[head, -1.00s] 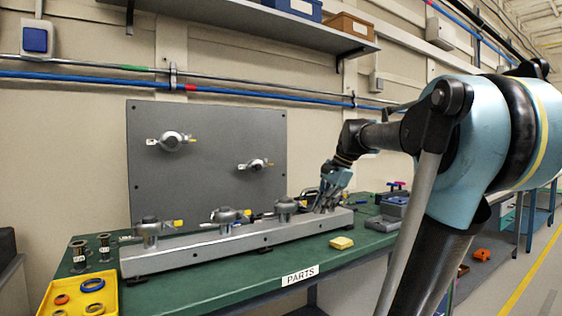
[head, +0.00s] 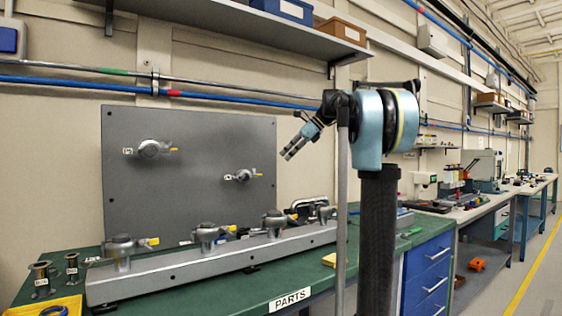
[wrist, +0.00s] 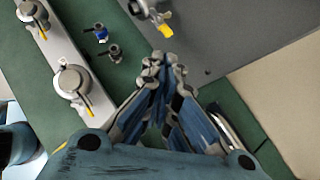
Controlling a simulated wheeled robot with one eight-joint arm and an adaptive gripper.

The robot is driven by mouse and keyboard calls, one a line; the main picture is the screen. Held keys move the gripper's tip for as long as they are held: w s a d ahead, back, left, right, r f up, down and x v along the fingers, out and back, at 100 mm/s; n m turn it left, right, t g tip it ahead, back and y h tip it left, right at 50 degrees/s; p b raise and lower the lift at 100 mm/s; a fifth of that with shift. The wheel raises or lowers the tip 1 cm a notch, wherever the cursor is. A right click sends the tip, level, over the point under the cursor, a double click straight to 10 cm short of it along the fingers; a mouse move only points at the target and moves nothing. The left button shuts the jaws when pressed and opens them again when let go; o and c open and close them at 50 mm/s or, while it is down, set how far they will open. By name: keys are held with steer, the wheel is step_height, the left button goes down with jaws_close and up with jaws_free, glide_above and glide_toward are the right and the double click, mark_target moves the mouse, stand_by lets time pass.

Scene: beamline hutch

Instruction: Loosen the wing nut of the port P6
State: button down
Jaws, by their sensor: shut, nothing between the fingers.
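A grey upright panel (head: 190,195) carries two clamped ports, an upper left port (head: 150,149) and a lower right port (head: 243,175), each with a yellow-tipped part and a small label. Several more ports stand on a grey rail, among them a left port (head: 122,247), a middle port (head: 207,235) and a right port (head: 274,222). The labels are too small for me to tell which is P6. My gripper (head: 286,155) is shut and empty, raised above the rail near the panel's right edge. In the wrist view, its fingertips (wrist: 162,60) lie below a panel port (wrist: 150,10), apart from it.
The green bench (head: 195,291) holds the rail (head: 165,276), with small spools (head: 40,277) and a yellow tray (head: 30,309) at the left. A shelf (head: 235,28) with boxes overhangs the panel. The space between my gripper and the panel looks clear.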

mark_target(254, 171)
steer(key=a+r+x, duration=0.1)
steer(key=x, duration=1)
steer(key=shift+w+a+r, duration=0.15)
steer(key=shift+a+r, duration=0.25)
steer(key=shift+w+a+n+g, duration=0.35)
steer(key=shift+a+n+g, duration=0.1)
steer(key=shift+n+g, duration=0.3)
steer(key=shift+n, duration=0.25)
steer(key=shift+w+a+r+n+g, duration=0.1)
steer(key=shift+w+n+g, duration=0.1)
steer(key=shift+n+g, duration=0.25)
steer(key=shift+w+a+n+g, duration=0.15)
steer(key=shift+n+g, duration=0.15)
steer(key=shift+n, duration=0.15)
steer(key=shift+w, duration=0.1)
steer(key=shift+w+a, duration=0.25)
steer(key=shift+w, duration=0.05)
stand_by(0.7)
steer(key=shift+s, duration=0.3)
